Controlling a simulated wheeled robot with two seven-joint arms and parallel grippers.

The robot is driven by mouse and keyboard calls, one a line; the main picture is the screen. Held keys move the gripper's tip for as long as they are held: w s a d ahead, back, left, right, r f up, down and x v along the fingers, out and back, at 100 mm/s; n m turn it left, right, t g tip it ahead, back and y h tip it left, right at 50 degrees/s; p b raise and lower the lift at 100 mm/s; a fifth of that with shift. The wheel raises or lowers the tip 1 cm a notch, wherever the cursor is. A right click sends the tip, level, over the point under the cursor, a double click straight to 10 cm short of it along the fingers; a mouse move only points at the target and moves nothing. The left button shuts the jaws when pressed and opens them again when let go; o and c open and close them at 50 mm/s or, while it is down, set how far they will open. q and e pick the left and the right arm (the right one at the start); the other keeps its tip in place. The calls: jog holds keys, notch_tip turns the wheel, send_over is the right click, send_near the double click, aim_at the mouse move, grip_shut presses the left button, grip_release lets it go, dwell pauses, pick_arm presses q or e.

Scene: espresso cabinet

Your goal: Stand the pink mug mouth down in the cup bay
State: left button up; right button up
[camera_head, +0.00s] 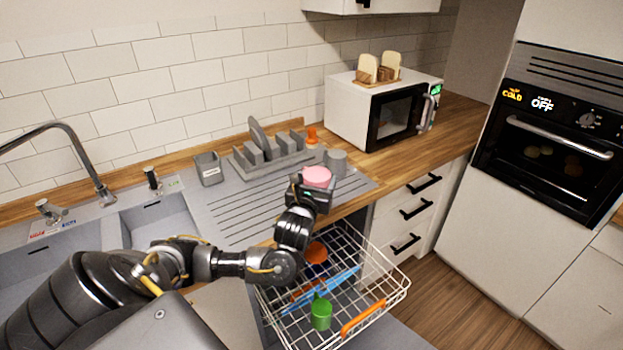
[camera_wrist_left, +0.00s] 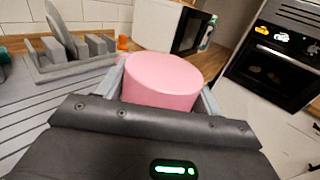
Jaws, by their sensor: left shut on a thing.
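The pink mug (camera_head: 317,175) is held by my left gripper (camera_head: 312,188) over the right end of the ribbed drainboard, near the counter's front edge. In the left wrist view the mug (camera_wrist_left: 160,80) sits between the two grey fingers of my left gripper (camera_wrist_left: 163,92). The pulled-out wire rack (camera_head: 384,299) lies below and in front of the gripper. It holds a green mug (camera_head: 321,314), an orange item (camera_head: 316,252) and a blue strip (camera_head: 335,286). I cannot tell which part is the cup bay.
A grey dish holder (camera_head: 272,160) with a plate stands behind the drainboard. A grey cup (camera_head: 337,160) stands close behind the pink mug. The microwave (camera_head: 378,110) is at the back right; the sink (camera_head: 160,228) is left.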

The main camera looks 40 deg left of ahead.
pick_arm(q)
jog(key=s+d+f+m+h+b, duration=0.1)
jog(key=s+d+f+m+h, duration=0.1)
jog(key=s+d+m+h, duration=0.3)
jog(key=s+d+f+m+h+b, duration=0.2)
jog(key=s+d+m+h, duration=0.3)
jog(key=s+d+h, duration=0.3)
jog(key=d+f+h, duration=0.1)
jog(key=d+h, duration=0.2)
jog(key=d, duration=0.4)
jog(key=shift+d+f+m+g, duration=0.3)
jog(key=shift+d, duration=0.05)
